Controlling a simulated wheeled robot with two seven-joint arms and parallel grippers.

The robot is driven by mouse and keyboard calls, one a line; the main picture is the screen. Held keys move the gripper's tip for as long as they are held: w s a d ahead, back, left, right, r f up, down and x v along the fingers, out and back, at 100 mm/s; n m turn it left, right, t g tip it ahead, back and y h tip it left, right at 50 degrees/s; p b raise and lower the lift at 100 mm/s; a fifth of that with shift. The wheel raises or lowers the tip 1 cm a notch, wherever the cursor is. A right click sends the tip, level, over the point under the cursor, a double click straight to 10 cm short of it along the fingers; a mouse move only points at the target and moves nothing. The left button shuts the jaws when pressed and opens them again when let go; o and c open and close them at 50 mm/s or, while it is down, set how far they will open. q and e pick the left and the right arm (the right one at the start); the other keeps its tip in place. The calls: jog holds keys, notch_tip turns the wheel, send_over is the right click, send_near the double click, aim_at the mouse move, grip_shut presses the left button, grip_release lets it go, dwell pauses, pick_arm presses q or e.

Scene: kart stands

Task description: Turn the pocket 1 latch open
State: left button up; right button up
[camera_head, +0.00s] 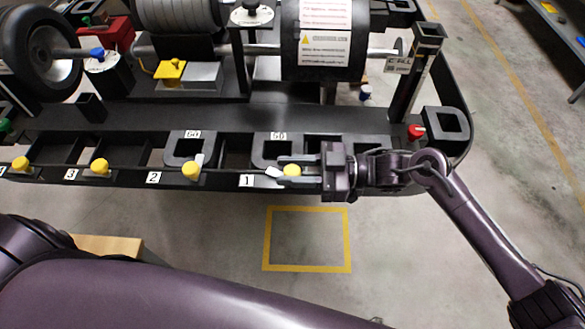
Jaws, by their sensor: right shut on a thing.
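The pocket 1 latch (291,170) has a yellow knob and a pale tab, on the front rail of the black kart stand beside the label 1 (246,181). My right gripper (296,171) comes in from the right with its fingers at this latch. It is shut on the yellow knob, which the fingers partly cover. The black square-holed block marked 50 (262,150) stands behind the latch, partly hidden by my gripper. My left gripper is not in view.
More yellow latches (191,170) line the rail to the left, by labels 2 and 3. A black post (416,75) and a red knob (416,131) stand behind my right gripper. The floor with a yellow square (307,209) is clear in front.

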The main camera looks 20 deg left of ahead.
jog(key=o, duration=0.9)
jog(key=b+v, duration=0.2)
jog(key=v, duration=0.5)
jog(key=shift+w+d, duration=0.15)
jog(key=shift+d, duration=0.25)
jog(key=shift+o, duration=0.3)
